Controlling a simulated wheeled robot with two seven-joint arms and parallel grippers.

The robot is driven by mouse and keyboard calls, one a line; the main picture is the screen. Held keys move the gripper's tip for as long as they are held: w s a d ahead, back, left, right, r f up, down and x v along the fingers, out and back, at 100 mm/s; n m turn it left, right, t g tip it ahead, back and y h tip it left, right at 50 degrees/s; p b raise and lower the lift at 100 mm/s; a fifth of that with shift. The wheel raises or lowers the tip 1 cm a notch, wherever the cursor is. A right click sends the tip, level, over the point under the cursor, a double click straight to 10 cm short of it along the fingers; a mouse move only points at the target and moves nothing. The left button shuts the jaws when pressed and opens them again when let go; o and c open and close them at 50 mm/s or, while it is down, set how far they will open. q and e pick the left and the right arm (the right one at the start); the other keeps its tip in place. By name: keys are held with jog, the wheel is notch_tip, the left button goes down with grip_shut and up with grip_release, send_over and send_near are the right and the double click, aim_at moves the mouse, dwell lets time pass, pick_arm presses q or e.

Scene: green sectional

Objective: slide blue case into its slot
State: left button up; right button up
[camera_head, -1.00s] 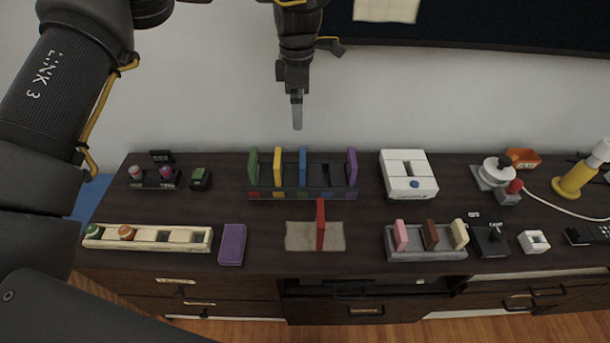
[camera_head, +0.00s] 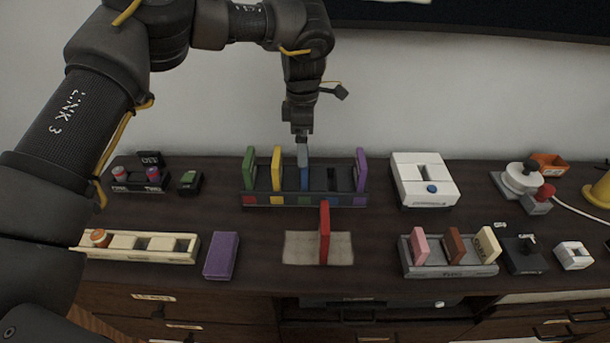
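A dark rack (camera_head: 291,201) holds thin upright cases: green (camera_head: 250,170), yellow (camera_head: 277,170), blue (camera_head: 305,180) and purple (camera_head: 361,171). The blue case stands in the middle place, above a label that looks green. The place to its right, with a blue-looking label, is empty. A red case (camera_head: 324,234) stands upright on a beige mat (camera_head: 297,247) before the rack. My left gripper (camera_head: 303,155) points down at the blue case's top and overlaps it; the fingers are seen edge-on, so I cannot tell whether they grip. My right gripper is not in view.
A purple box (camera_head: 221,256) lies left of the mat, beside a cream tray (camera_head: 150,257). A grey holder (camera_head: 451,269) with pink, brown and cream blocks stands to the right. A white device (camera_head: 424,179) is right of the rack. Wall behind.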

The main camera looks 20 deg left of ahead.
aim_at(305, 174)
pick_arm(q)
jog(key=shift+f, duration=1.75)
jog(key=f, duration=0.4)
jog(key=shift+w+d+f, duration=0.15)
jog(key=shift+w+f, duration=0.15)
jog(key=shift+f, duration=0.1)
jog(key=c, duration=0.9)
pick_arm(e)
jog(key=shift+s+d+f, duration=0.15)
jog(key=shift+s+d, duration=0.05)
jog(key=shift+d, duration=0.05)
